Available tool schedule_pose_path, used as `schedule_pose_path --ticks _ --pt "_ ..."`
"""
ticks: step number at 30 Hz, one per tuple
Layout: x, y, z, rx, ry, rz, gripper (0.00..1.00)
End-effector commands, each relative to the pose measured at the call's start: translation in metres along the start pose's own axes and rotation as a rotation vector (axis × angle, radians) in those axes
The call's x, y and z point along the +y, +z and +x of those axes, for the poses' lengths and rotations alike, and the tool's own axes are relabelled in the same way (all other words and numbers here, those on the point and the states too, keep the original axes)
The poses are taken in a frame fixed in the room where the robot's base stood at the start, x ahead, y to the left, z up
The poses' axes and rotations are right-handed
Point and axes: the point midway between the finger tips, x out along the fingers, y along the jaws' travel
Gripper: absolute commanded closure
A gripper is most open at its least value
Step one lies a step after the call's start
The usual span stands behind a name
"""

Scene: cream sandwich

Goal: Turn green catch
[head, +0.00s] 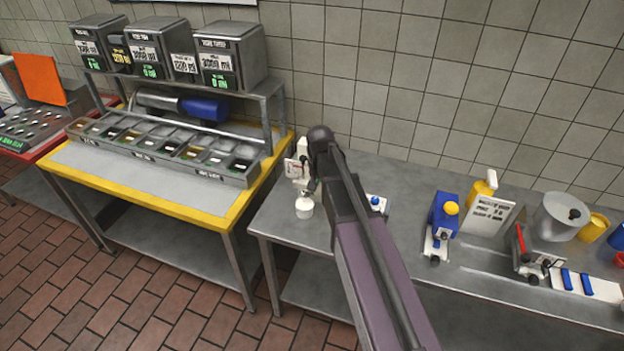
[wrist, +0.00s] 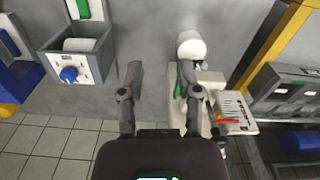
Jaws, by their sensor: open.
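In the wrist view, my gripper (wrist: 160,72) is open, its two dark fingers apart with grey counter between them. A small green piece (wrist: 178,87), which looks like the green catch, shows at the inner side of the right finger. It belongs to a pale machine (wrist: 211,78) with a round white part (wrist: 191,47). The right finger covers part of the machine, and I cannot tell whether it touches the green piece. In the head view, the machine (head: 296,170) stands at the counter's left end, partly behind my arm. The catch cannot be made out there.
A blue-knobbed box (wrist: 75,68) stands left of my gripper in the wrist view. In the head view, a blue and yellow device (head: 443,215) stands farther right on the steel counter (head: 400,185). The yellow-edged table (head: 140,185) with ingredient bins is on the left.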

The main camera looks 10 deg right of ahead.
Motion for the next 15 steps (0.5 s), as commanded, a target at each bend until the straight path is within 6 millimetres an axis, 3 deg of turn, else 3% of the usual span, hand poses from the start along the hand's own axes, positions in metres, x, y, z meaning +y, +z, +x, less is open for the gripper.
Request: schedule_pose_path --ticks 1,6,15 --pt "-0.007 -0.014 -0.019 0.000 0.000 0.020 0.56" --pt "-0.022 -0.040 -0.045 0.000 0.000 0.090 0.56" --pt "-0.034 -0.060 -0.062 0.000 0.000 0.150 0.56"
